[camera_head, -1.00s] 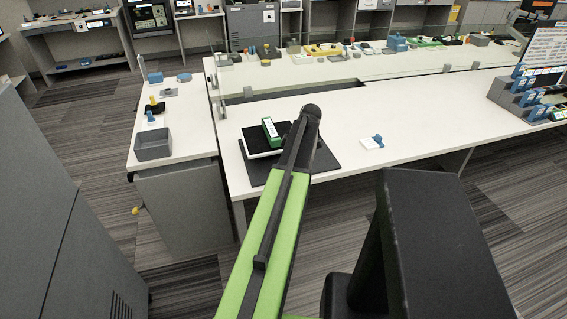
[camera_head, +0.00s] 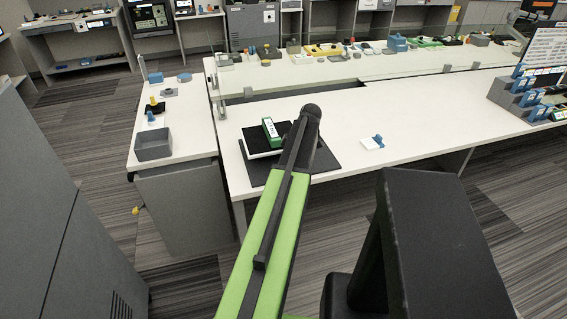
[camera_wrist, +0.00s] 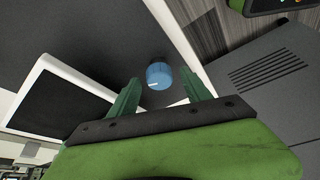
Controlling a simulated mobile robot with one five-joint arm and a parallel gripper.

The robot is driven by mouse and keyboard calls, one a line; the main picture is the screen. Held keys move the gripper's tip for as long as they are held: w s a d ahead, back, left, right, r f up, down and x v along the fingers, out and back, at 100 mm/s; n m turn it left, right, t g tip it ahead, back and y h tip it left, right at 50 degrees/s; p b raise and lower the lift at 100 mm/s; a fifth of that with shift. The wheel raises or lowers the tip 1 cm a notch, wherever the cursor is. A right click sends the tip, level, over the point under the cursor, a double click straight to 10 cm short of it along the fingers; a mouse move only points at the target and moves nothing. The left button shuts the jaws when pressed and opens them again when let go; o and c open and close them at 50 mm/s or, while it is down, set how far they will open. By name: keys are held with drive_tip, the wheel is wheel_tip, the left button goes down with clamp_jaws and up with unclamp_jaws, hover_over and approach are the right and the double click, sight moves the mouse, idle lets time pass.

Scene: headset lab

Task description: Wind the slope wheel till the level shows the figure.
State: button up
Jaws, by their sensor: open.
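A blue knob-like wheel (camera_wrist: 159,75) with a pale mark shows in the wrist view, on a dark surface. My gripper (camera_wrist: 162,88) is open, with its two green fingers on either side of the wheel in the picture; I cannot tell whether they touch it. In the head view, a green block with a white face (camera_head: 271,131), perhaps the level, rests on a black-topped white plate (camera_head: 256,143) on a dark mat (camera_head: 322,158). The plate also shows in the wrist view (camera_wrist: 40,62). My arm hides the wheel and gripper in the head view. No figure is readable.
The mat lies on a white table (camera_head: 420,115). A small white piece with a blue part (camera_head: 373,142) lies to its right. A grey open box (camera_head: 154,144) stands on the left side table. Blue-grey bins (camera_head: 520,98) stand at the right. Table between is clear.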

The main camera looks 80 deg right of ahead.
drive_tip(key=p+v, duration=1.6)
drive_tip(key=v, duration=0.1)
drive_tip(key=shift+r, duration=0.2)
